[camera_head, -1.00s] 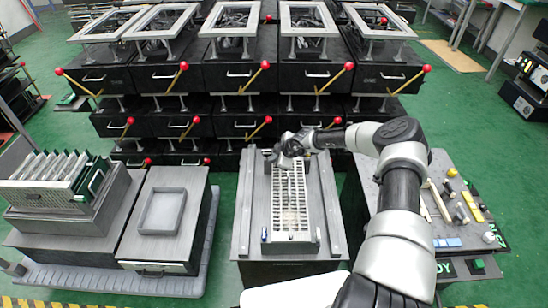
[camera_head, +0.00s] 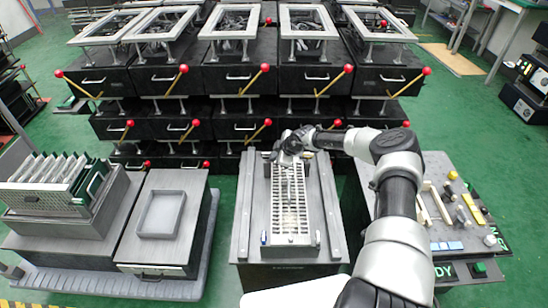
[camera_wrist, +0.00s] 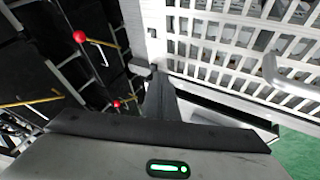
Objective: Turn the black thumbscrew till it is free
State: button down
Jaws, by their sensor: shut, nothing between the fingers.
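My gripper (camera_head: 287,153) is at the far end of the pale slotted rack (camera_head: 289,200) on the central grey bench, in the head view. In the wrist view my gripper (camera_wrist: 157,78) shows as dark fingers closed together, with their tips by the edge of the white slotted rack (camera_wrist: 235,50). The fingers hold nothing that I can see. I cannot make out the black thumbscrew for certain in either view; the gripper and wrist cover the rack's far end.
Black lever boxes (camera_head: 237,80) with red-knobbed levers (camera_head: 265,68) stand close behind the bench. A grey tray (camera_head: 147,236) on a cabinet is at left. A panel of small parts (camera_head: 455,215) is at right. Green floor is clear between the left cabinet and the bench.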

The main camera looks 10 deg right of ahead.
jog(key=shift+w+d+p, duration=0.2)
jog(key=shift+d+p, duration=0.1)
jog(key=shift+w+d+f, duration=0.1)
jog(key=shift+w+d, duration=0.2)
jog(key=shift+w, duration=0.05)
jog(key=shift+w+d+b, duration=0.3)
jog(key=shift+w+b, duration=0.15)
jog(key=shift+w, duration=0.1)
jog(key=shift+w, duration=0.1)
jog(key=shift+w, duration=0.15)
dwell(0.7)
